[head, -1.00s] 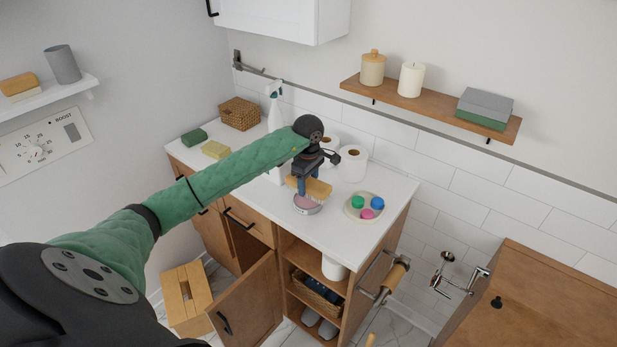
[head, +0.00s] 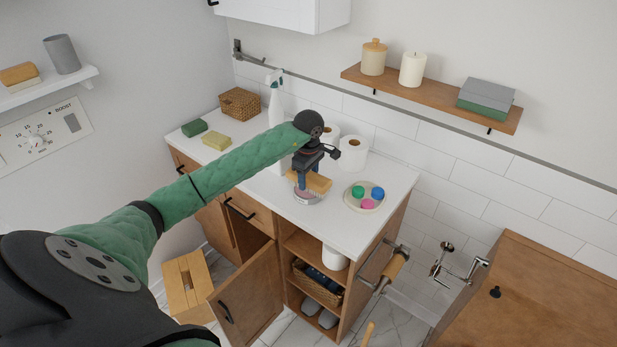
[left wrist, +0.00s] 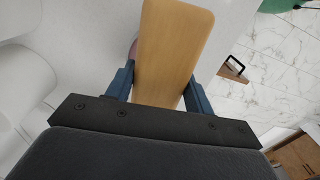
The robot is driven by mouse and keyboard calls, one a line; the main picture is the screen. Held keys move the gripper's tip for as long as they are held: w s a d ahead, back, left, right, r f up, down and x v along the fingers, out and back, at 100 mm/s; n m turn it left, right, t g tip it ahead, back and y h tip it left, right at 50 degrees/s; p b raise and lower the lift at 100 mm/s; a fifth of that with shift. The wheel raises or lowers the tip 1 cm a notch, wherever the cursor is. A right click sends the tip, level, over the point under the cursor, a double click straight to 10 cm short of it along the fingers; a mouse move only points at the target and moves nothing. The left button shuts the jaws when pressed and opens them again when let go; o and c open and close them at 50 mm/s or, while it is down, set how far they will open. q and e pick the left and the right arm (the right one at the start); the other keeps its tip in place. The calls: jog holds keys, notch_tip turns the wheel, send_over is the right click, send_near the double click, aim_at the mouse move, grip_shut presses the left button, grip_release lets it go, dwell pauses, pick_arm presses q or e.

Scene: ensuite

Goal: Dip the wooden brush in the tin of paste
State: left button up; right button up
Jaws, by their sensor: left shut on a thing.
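The wooden brush (head: 318,182) has a pale wood back and bristles pointing down. In the left wrist view its back (left wrist: 172,50) lies between the blue fingers. My left gripper (head: 302,180) is shut on it, pointing down over the counter. The round tin of paste (head: 306,197), with pinkish contents, stands on the white counter right under the brush. The bristles are at or just above the paste; I cannot tell if they touch. A sliver of the tin (left wrist: 132,48) shows beside the brush in the left wrist view. My right gripper is not in view.
A round dish (head: 353,204) with green, blue and pink pieces stands right of the tin. Toilet rolls (head: 354,155) and a spray bottle (head: 275,105) stand behind. A sponge (head: 216,141) lies at the left. The cabinet door (head: 247,297) below hangs open.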

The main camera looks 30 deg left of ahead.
aim_at(308, 175)
pick_arm(q)
jog(key=shift+f+b, duration=0.45)
dwell(1.0)
jog(key=shift+s+f+b, duration=0.1)
jog(key=shift+f+b, duration=0.05)
jog(key=shift+b, duration=0.35)
dwell(1.9)
jog(key=shift+r+p, duration=0.5)
jog(key=shift+r, duration=3.1)
